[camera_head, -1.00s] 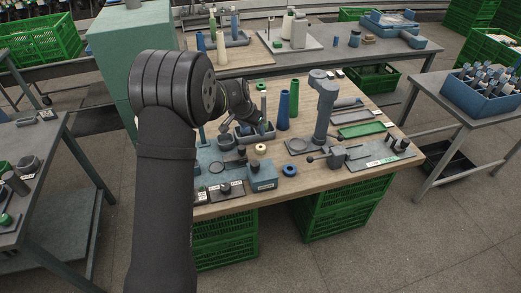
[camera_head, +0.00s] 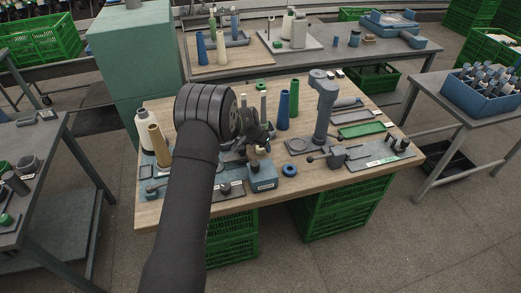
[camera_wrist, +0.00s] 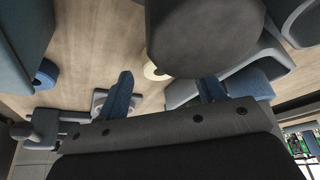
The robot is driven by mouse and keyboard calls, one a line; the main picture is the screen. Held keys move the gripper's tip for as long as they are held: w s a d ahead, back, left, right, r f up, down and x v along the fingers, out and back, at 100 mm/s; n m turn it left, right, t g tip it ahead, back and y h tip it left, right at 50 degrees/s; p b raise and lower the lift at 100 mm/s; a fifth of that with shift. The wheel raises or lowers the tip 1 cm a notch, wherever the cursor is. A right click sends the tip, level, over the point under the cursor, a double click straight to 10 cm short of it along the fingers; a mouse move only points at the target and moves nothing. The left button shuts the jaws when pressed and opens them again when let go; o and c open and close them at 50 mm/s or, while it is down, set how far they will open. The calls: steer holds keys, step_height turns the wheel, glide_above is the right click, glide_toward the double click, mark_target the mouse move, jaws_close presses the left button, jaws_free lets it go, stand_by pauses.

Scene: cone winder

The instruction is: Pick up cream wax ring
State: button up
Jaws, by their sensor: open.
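The cream wax ring (camera_wrist: 154,71) lies on the wooden tabletop in the wrist view, partly covered by a large dark grey rounded body. In the head view, a small cream patch of the ring (camera_head: 262,150) shows just below my gripper (camera_head: 262,140). My gripper is open in the wrist view (camera_wrist: 167,85), with one blue finger on each side of the ring in the picture. The ring appears beyond the fingertips; no contact is visible. The jaws are mostly hidden by the wrist in the head view.
A blue ring (camera_head: 289,170) lies right of a blue box (camera_head: 263,178). The dark grey rounded body (camera_wrist: 205,35) is close to the fingers. Blue and green cones (camera_head: 283,110) and a grey post (camera_head: 323,110) stand behind and right. Bare wood lies around the blue ring.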

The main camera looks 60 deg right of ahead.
steer(key=shift+d+f, duration=0.2)
steer(key=shift+f, duration=0.25)
steer(key=c, duration=1.1)
steer(key=shift+o, duration=0.2)
steer(key=shift+r, duration=0.15)
